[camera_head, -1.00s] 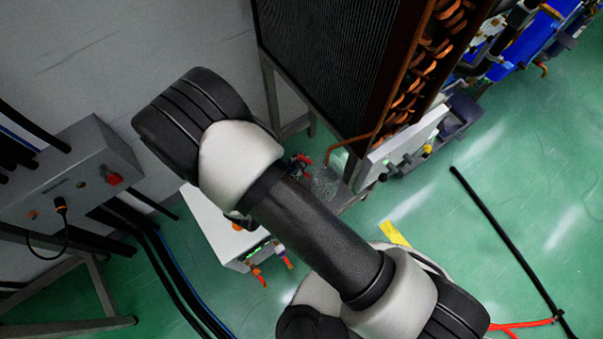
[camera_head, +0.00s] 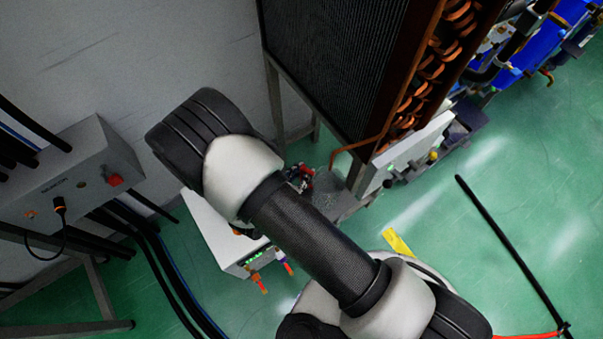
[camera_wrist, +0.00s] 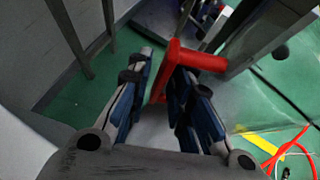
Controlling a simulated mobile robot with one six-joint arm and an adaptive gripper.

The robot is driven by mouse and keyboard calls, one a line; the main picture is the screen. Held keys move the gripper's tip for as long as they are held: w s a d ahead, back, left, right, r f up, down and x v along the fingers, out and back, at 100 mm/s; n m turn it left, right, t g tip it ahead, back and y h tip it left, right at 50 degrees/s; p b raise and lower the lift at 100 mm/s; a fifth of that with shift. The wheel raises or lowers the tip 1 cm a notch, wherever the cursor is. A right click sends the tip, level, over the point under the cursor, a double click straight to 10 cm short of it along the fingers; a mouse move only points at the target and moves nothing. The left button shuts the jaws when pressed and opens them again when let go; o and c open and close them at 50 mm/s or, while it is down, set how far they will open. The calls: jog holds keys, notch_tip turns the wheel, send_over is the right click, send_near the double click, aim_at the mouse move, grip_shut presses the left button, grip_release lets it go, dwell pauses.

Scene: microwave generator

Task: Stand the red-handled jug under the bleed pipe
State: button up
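The jug's red handle (camera_wrist: 171,72) shows in the wrist view between the two fingers of my gripper (camera_wrist: 163,84). A narrow gap shows on its left side, and the right finger is close to it or touching. My gripper is open around the handle. In the head view the red handle (camera_head: 305,172) is partly covered by my dark gripper. The clear jug body (camera_head: 333,192) is hard to make out beside it, on a grey surface. The copper bleed pipe (camera_head: 350,151) bends down just right of the handle, close above the jug area.
A white box (camera_head: 218,238) with a small display stands left of the jug. The finned coil unit (camera_head: 340,70) rises behind on a metal frame. A white panel (camera_head: 415,145) is to the right. Black hoses (camera_head: 165,270) run along the floor at left.

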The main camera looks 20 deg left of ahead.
jog(key=shift+o, duration=0.2)
jog(key=shift+r, duration=0.2)
jog(key=p+v, duration=0.3)
jog(key=v, duration=0.9)
jog(key=shift+p, duration=0.35)
